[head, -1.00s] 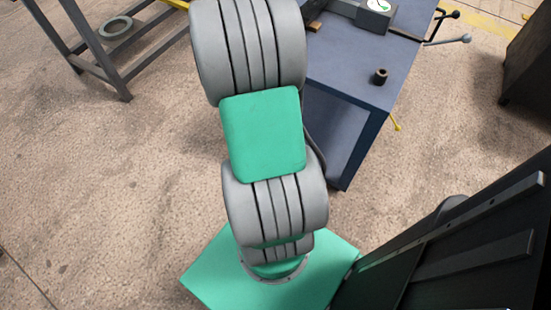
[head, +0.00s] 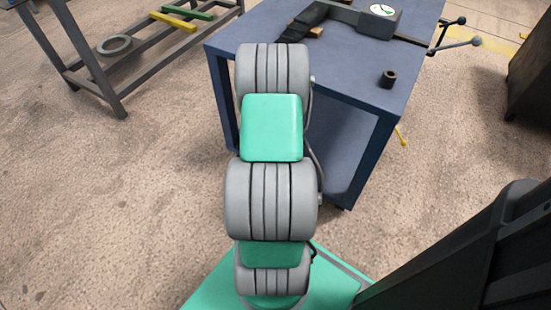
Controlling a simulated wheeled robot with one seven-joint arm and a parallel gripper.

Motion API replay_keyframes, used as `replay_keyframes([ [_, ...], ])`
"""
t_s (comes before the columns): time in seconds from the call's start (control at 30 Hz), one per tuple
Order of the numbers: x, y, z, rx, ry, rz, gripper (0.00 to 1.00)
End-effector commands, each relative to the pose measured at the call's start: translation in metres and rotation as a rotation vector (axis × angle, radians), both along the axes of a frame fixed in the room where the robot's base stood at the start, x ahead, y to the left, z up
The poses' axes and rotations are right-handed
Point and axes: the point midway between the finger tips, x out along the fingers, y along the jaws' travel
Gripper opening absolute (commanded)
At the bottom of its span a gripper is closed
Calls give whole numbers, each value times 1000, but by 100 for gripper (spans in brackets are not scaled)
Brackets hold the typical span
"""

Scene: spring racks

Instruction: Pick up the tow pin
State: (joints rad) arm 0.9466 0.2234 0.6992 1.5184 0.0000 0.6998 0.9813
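I cannot pick out a tow pin for certain. A short dark cylinder (head: 388,79), with what looks like a hole in its top, stands upright on the right part of the blue-grey table (head: 345,65). A small brown block (head: 316,32) lies at the table's middle, partly under a dark tool. My arm reaches from its green base up the middle of the picture to the table's near left side.
A dark tool with a white-and-green dial (head: 382,10) lies across the table's back. Black levers (head: 455,38) stick out past the right edge. A steel rack (head: 95,65) at left holds a grey ring (head: 114,45), a yellow bar (head: 172,21) and a green bar (head: 188,12). Floor between is clear.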

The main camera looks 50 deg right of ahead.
Motion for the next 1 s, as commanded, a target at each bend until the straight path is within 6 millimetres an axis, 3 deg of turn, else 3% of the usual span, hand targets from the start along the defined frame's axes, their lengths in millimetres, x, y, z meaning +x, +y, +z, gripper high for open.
replay_keyframes([
  [0.7,0,1,0,0,1,1,1],
  [1.0,0,0,1,0,0,1,0],
])
